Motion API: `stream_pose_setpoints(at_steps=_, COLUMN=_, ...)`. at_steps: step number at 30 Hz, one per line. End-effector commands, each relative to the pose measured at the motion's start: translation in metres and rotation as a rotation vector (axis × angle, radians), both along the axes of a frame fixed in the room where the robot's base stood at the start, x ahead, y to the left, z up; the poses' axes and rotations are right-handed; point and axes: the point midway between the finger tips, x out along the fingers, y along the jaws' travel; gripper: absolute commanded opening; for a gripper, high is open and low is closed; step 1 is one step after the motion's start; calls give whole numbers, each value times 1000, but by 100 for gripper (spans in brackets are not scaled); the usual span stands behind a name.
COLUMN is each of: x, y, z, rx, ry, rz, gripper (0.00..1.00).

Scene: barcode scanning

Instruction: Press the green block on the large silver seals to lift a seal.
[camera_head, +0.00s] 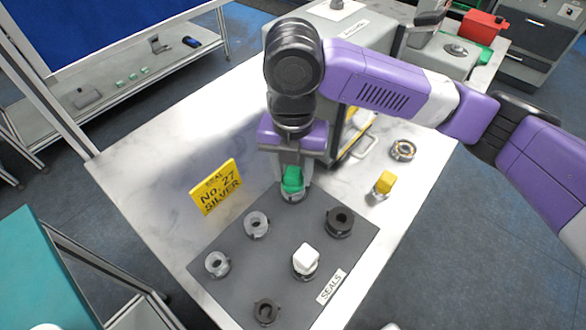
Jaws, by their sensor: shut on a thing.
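My gripper (292,180) points down over the far corner of a dark grey mat (245,290). It is shut on the green block (292,177), which sits between the fingers just above or on a silver ring-shaped seal (293,196). I cannot tell whether the block touches that seal. Two more silver seals lie on the mat's left side, one nearer the middle (256,224) and one lower left (217,264). A yellow sign (216,187) reading "No. 27 SILVER" stands left of the gripper.
On the mat are a white block (306,257) on a seal and two dark seals, one at right (340,222) and one in front (266,311). The table's left side is clear.

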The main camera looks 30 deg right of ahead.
Motion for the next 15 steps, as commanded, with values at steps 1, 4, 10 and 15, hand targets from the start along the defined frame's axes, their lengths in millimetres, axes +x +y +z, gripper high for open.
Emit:
stream_pose_setpoints(at_steps=1, x=0, y=0, z=-1, rx=0, ry=0, rz=0, gripper=0)
stream_pose_setpoints(at_steps=4, x=0, y=0, z=-2, rx=0, ry=0, rz=0, gripper=0)
stream_pose_setpoints(at_steps=10, x=0, y=0, z=-4, rx=1, ry=1, rz=0, gripper=0)
stream_pose_setpoints(at_steps=15, x=0, y=0, z=-6, rx=1, ry=1, rz=0, gripper=0)
